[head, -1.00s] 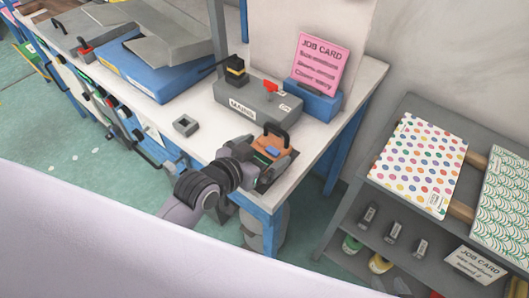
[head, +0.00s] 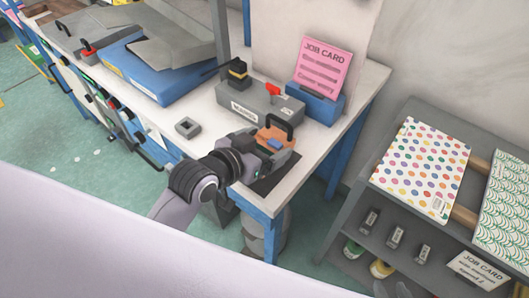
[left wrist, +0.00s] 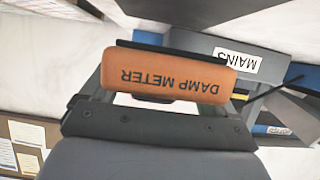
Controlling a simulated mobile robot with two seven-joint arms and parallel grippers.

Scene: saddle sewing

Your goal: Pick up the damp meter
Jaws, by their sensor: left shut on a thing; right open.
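The gripper hides part of the meter and pad. My right gripper is not in view.
A grey MAINS box (head: 262,104) with a red switch stands behind the meter. A pink job card (head: 325,66) in a blue holder is near the wall. A grey shelf unit (head: 350,190) stands right.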

